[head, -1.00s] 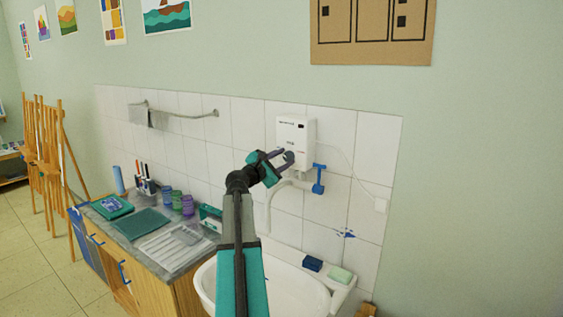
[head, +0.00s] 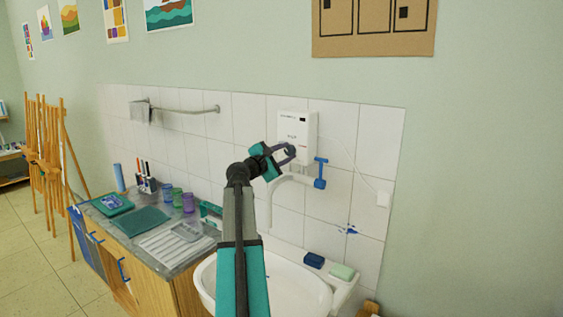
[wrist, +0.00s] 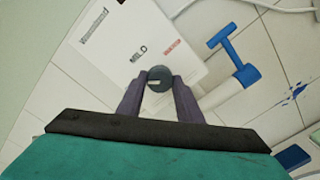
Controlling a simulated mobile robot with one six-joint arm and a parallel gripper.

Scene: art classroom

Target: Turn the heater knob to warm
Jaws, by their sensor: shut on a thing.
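The white heater box (head: 297,128) is mounted on the tiled wall above the sink. Its round dark knob (wrist: 159,79) carries a short pale mark, which lies roughly level in the wrist view. The word MILD is printed on the heater face above the knob, with small red lettering to its right that I cannot read. My gripper (wrist: 160,83) has a finger on each side of the knob and is shut on it. In the head view my gripper (head: 290,152) reaches the heater's lower front, and its fingers partly hide the knob.
A blue tap lever (head: 320,173) hangs close to the right of the heater, above the white sink (head: 290,285). A white pipe curves down below the heater. The counter (head: 175,245) at left holds cups and trays.

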